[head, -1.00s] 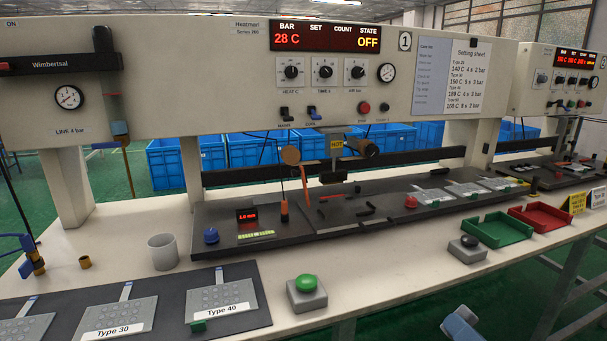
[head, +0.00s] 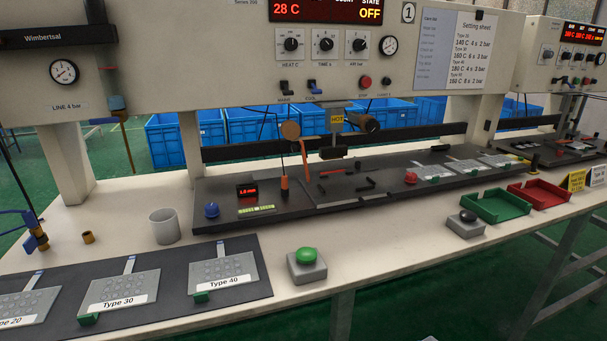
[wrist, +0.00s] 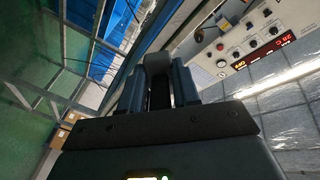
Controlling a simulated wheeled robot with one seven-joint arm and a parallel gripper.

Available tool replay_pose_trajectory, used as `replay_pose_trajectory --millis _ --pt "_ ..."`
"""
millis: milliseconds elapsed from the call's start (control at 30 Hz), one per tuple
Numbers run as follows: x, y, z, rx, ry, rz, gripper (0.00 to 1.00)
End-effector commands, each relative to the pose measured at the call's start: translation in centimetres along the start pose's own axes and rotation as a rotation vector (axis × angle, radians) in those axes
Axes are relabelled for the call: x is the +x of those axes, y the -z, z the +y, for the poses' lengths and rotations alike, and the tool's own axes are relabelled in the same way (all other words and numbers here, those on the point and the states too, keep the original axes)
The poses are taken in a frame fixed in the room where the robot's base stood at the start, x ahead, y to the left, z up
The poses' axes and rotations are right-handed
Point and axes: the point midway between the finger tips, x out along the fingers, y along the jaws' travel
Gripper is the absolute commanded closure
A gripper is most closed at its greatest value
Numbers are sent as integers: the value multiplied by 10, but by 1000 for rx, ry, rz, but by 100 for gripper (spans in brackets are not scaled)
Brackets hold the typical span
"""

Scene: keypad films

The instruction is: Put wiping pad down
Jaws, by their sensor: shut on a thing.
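My gripper (wrist: 158,82) shows in the wrist view, with its two blue-grey fingers shut on a dark grey, rounded piece. This piece, seemingly the wiping pad (wrist: 157,61), sits at the fingertips; its far side is hidden. The wrist view looks past it to the floor, the blue crates and the press panel, so the pad is held in the air. The gripper and the pad do not show in the head view. The pale bench top (head: 385,253) is in the head view.
A grey cup (head: 164,226), a green button box (head: 306,265) and a black button box (head: 466,223) stand on the bench. A dark mat with type plates (head: 170,288) lies front left. Green (head: 497,206) and red (head: 540,196) trays are at right. Bench between the button boxes is clear.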

Motion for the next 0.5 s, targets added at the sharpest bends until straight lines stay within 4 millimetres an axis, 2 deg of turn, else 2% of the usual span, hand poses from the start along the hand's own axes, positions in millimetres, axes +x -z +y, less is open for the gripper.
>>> replay_pose_trajectory --millis 300,500 --pt "-10 -42 45 -3 -30 1 100" --pt "-19 -65 66 -3 -13 0 100"
